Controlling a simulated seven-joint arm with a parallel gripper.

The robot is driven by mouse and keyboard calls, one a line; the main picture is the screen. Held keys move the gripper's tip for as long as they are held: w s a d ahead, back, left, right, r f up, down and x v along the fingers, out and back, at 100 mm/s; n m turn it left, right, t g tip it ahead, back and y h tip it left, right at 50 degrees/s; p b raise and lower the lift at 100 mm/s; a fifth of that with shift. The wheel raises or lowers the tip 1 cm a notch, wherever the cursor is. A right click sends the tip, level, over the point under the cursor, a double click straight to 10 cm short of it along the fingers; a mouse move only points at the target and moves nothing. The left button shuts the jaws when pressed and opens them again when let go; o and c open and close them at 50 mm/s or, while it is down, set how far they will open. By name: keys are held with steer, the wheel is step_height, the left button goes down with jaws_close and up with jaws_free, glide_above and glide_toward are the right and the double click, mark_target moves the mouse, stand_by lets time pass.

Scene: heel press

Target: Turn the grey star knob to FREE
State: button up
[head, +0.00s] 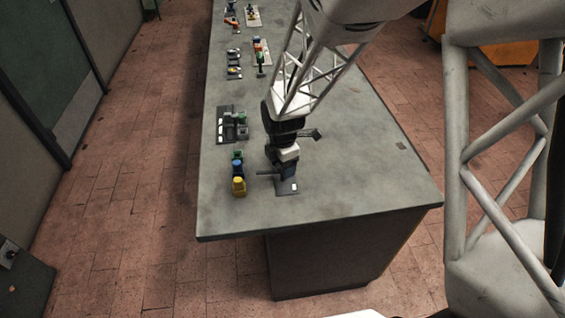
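My gripper (286,168) points down at the near end of the grey bench, over a small grey plate (283,189) with a white label. A dark blue part (289,174) shows just below the gripper, and a dark bar sticks out to its left. The gripper hides most of what stands on this plate. I cannot make out a grey star knob or a FREE mark; it may be behind the gripper. I cannot tell whether the fingers are open or touching anything.
Left of the gripper stand a yellow-topped button (239,186) and a blue and a green one. A dark panel (223,125) with white labels lies farther back. A dark lever (312,134) is right of the wrist. The bench top (370,180) is clear at right.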

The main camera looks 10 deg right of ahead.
steer(key=shift+r, duration=0.1)
steer(key=shift+r, duration=3.8)
steer(key=shift+s+d+r+m, duration=0.15)
steer(key=shift+s+r+m, duration=0.15)
steer(key=shift+r, duration=0.2)
steer(key=s+d+r+m+t, duration=0.1)
steer(key=s+d+r+m, duration=0.3)
steer(key=s+r+m, duration=0.4)
steer(key=s+d+r+m+t, duration=0.1)
steer(key=s+d+r+m, duration=0.3)
steer(key=s+r+m, duration=0.4)
steer(key=s+m, duration=0.5)
steer(key=s, duration=0.3)
steer(key=shift+d+r+m+t, duration=0.3)
steer(key=shift+r, duration=0.05)
